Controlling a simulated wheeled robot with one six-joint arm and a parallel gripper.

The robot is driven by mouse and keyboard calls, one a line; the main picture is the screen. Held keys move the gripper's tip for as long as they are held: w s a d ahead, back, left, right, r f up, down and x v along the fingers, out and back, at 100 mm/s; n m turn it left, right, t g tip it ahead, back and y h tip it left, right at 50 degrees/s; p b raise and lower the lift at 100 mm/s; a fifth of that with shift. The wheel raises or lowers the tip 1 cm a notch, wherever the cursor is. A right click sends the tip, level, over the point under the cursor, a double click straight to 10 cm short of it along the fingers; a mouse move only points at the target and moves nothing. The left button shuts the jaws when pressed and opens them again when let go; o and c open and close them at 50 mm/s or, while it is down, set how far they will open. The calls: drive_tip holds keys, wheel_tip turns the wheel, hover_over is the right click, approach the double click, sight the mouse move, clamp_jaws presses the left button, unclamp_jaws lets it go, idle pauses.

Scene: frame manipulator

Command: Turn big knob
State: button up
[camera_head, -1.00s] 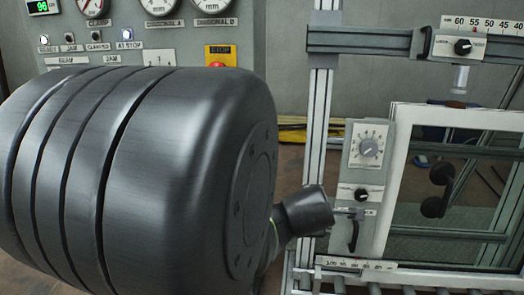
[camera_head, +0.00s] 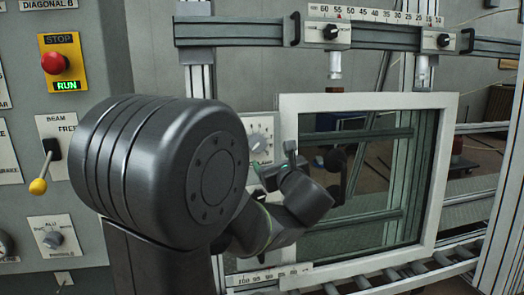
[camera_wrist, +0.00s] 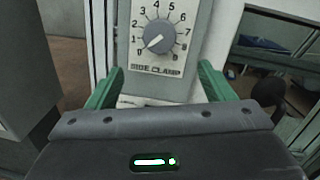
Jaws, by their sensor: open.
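In the head view the knob (camera_head: 258,144) is partly visible behind my arm, on the post left of the white window frame. My gripper (camera_wrist: 162,74) is open, its two green fingers apart on either side of the plate's lower part, below the knob in the wrist picture. Nothing is between them. In the head view my gripper (camera_head: 273,172) is close to the plate, partly hidden by my wrist.
The white window frame (camera_head: 448,180) stands just right of the knob, with rollers (camera_head: 420,272) below. A rail with a ruler scale (camera_head: 385,15) and small black knobs runs above. At left, a grey panel holds a red stop button (camera_head: 54,64) and a yellow-tipped lever (camera_head: 39,186).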

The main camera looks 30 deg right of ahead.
sight(258, 145)
drive_tip(key=w, duration=0.4)
drive_tip(key=w+d, duration=0.1)
drive_tip(key=w, duration=0.3)
drive_tip(key=w+b, duration=0.1)
drive_tip(key=w, duration=0.3)
drive_tip(key=shift+d, duration=0.4)
drive_tip(key=c, duration=1)
